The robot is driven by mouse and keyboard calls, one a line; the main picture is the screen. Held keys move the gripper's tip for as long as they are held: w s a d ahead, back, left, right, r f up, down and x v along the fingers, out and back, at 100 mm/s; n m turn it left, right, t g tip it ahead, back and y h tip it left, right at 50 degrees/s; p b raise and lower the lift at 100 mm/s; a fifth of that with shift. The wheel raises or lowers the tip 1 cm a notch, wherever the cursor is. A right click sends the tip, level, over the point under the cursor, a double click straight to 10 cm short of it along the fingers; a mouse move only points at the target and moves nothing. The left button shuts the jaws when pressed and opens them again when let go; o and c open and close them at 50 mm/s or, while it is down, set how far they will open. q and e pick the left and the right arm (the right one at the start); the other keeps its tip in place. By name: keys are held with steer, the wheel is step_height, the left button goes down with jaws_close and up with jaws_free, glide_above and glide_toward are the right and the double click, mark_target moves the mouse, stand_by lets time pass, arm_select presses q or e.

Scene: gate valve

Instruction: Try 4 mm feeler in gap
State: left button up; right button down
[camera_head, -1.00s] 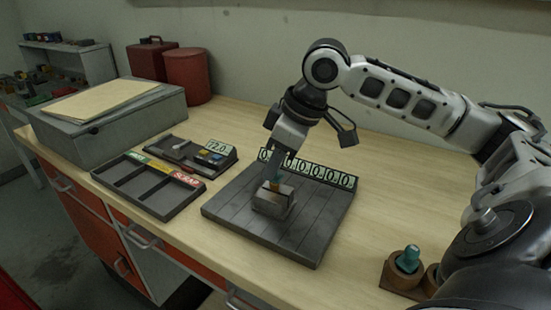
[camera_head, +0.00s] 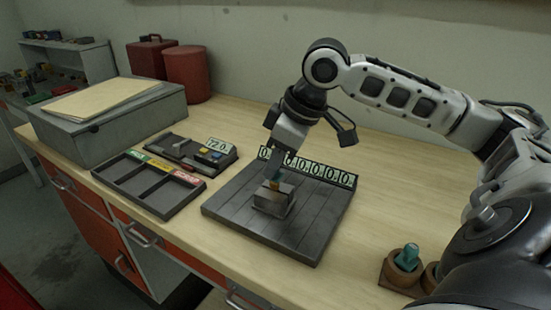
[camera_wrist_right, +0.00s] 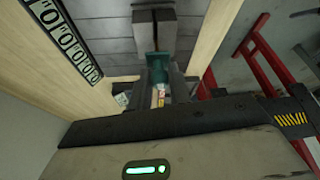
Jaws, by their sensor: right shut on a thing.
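My right gripper (camera_head: 275,172) points down over the metal block (camera_head: 273,200) on the dark grooved plate (camera_head: 235,205). It is shut on a small teal-handled tool (camera_wrist_right: 158,68), which shows between the fingers in the right wrist view with a yellow and red marking. The tool's lower end is at the top of the block; I cannot tell whether it sits inside a gap. The block also shows ahead of the fingers in the right wrist view (camera_wrist_right: 154,25). My left gripper is not in view.
A row of digit tiles (camera_head: 315,170) stands along the plate's back edge. A dark compartment tray (camera_head: 150,192) with green, yellow and red labels lies left. Behind it is a small tray with a "12.0" display (camera_head: 217,145). A grey box (camera_head: 105,125) and red canisters (camera_head: 187,75) stand behind.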

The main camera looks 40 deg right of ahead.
steer(key=shift+f, duration=0.4)
steer(key=shift+f+b, duration=0.45)
steer(key=shift+f, duration=0.1)
stand_by(0.5)
steer(key=shift+f, duration=0.6)
stand_by(0.5)
stand_by(0.7)
steer(key=shift+r, duration=0.1)
steer(key=shift+r+p, duration=1)
steer(key=shift+p, duration=0.1)
steer(key=shift+r+p, duration=0.5)
steer(key=shift+r, duration=0.45)
steer(key=shift+r, duration=0.1)
